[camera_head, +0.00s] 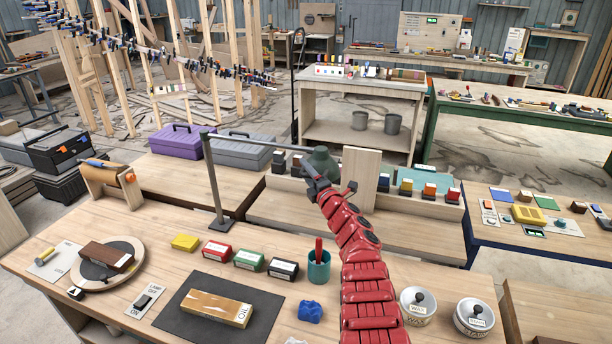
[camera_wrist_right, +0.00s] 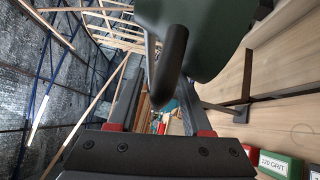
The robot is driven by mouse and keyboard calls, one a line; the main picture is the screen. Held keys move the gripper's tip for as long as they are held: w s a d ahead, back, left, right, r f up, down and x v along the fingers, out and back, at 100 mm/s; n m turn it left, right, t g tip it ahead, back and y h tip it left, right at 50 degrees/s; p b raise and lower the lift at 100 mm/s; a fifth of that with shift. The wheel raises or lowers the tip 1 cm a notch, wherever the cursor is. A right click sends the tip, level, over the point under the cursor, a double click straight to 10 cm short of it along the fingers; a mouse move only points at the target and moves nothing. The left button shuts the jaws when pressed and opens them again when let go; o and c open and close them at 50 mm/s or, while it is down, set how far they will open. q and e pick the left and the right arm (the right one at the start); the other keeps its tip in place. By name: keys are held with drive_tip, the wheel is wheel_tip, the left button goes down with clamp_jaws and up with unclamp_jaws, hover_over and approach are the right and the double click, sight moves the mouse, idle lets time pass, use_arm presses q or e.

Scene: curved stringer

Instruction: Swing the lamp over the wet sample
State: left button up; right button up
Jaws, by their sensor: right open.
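The lamp has a green shade (camera_head: 323,160) on a thin grey horizontal arm (camera_head: 255,143), carried by a post with a dark base on the bench. My right gripper (camera_head: 318,187) is at the shade, partly hidden by my red arm. In the wrist view the shade (camera_wrist_right: 212,30) is close, and its dark handle (camera_wrist_right: 171,65) lies between the open fingers (camera_wrist_right: 155,95); contact cannot be told. A pale wood block marked OIL (camera_head: 217,308) lies on a black mat. A dark brown block (camera_head: 106,256) lies on a round board at the left. I cannot tell which is wet.
A LAMP switch panel (camera_head: 146,300), a yellow block (camera_head: 185,242), several grit boxes (camera_head: 249,260), a teal cup (camera_head: 319,268) and a blue lump (camera_head: 310,311) stand on the bench. WAX (camera_head: 417,307) and another tin (camera_head: 474,318) stand right of my arm.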

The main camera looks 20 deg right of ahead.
clamp_jaws()
drive_tip(key=shift+r, duration=0.1)
